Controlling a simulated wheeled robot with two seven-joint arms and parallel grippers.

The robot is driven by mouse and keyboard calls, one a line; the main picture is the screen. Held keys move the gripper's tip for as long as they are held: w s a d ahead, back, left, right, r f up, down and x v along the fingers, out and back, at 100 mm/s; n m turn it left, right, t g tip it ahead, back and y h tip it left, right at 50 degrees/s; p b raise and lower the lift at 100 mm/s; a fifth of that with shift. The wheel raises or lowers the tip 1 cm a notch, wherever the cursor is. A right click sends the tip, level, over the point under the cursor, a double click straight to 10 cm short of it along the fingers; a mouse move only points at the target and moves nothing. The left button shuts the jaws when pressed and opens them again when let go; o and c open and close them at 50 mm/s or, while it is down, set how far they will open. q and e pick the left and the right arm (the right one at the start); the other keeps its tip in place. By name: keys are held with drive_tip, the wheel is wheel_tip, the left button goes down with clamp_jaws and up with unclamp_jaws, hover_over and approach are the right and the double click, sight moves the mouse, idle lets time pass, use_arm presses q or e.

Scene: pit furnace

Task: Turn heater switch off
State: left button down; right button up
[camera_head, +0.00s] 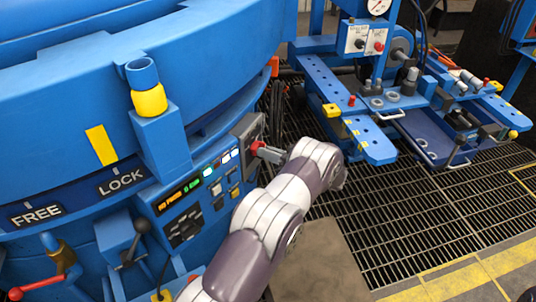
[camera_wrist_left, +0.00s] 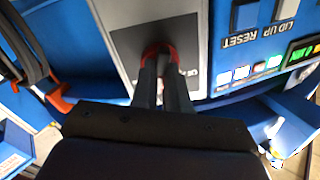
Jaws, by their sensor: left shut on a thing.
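The heater switch shows as a red knob (camera_head: 257,147) on a grey plate (camera_head: 246,131) at the right end of the blue control panel. My left gripper (camera_head: 266,152) reaches it from the right and is shut on it. In the left wrist view the two dark fingers of my left gripper (camera_wrist_left: 160,72) close around the red knob (camera_wrist_left: 157,49), in front of a dark square on the grey plate (camera_wrist_left: 122,16). The fingers hide much of the knob, so its exact setting cannot be told. My right gripper is not in view.
The control panel (camera_head: 182,211) carries lit displays and several buttons left of the switch. A FREE/LOCK band (camera_head: 79,196) and a yellow-and-blue post (camera_head: 149,99) are on the furnace. A blue workbench (camera_head: 350,120) stands at the upper right. Grating floor (camera_head: 410,200) is open at right.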

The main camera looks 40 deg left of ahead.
use_arm(q)
drive_tip(key=shift+f+n+b, duration=0.1)
drive_tip(key=shift+n+b, duration=2.4)
drive_tip(key=shift+n, duration=4.6)
drive_tip(key=c, duration=1.1)
unclamp_jaws()
drive_tip(key=shift+c, duration=0.2)
drive_tip(key=shift+d, duration=0.1)
drive_tip(key=w+d+p, duration=0.1)
drive_tip(key=d, duration=1.1)
drive_tip(key=shift+w+d, duration=0.25)
drive_tip(key=shift+w, duration=0.15)
